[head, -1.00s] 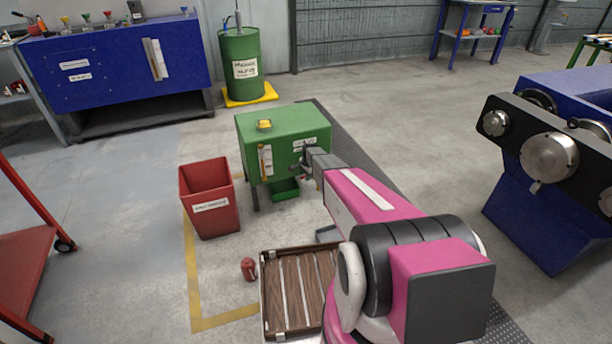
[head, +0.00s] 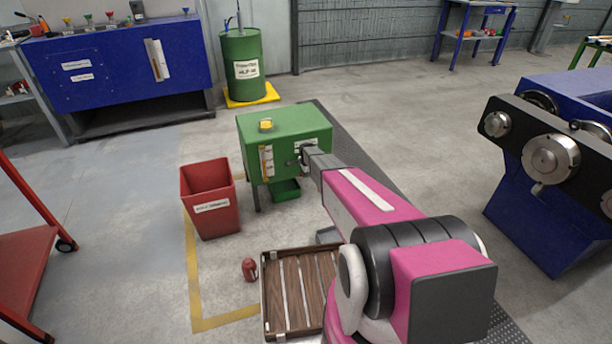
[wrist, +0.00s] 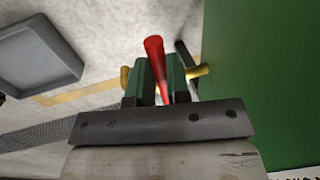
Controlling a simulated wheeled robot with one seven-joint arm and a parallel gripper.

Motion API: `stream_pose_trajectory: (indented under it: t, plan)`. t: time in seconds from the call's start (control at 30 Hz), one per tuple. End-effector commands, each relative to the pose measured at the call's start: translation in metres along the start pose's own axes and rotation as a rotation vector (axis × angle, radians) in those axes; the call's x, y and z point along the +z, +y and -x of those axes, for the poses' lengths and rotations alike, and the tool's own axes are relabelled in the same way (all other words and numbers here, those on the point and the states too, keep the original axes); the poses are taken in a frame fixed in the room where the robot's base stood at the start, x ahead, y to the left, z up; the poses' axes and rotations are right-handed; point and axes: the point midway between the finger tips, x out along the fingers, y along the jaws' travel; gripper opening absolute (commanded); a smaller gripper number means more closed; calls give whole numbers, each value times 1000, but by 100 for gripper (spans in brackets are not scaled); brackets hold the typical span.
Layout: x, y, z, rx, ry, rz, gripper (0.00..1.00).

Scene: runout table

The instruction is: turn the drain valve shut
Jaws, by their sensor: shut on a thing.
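The drain valve is at the front of the green tank (head: 285,125). In the wrist view its brass body (wrist: 199,72) shows on both sides of my fingers, beside the tank's green wall (wrist: 265,80). The valve's red lever (wrist: 154,52) lies between my two fingers, with its end sticking out past them. My gripper (wrist: 160,78) is shut on this lever. In the head view my gripper (head: 306,162) is at the tank's front right and hides most of the valve.
A red bin (head: 209,205) stands left of the tank. A small red can (head: 249,269) and a slatted wooden crate (head: 268,300) are on the floor in front. A blue machine (head: 550,215) is at right. A grey shallow tray (wrist: 38,50) shows in the wrist view.

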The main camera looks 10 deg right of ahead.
Motion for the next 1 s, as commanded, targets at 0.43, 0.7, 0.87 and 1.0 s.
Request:
stream_pose_trajectory:
  t: [0.43, 0.7, 0.87, 1.0]
  plan:
    - [0, -2, 0, -1, 6, -28, 33]
    - [0, -2, 0, -1, 5, -26, 42]
    - [0, -1, 4, -1, 5, -26, 42]
    - [0, -1, 16, -2, 6, -25, 42]
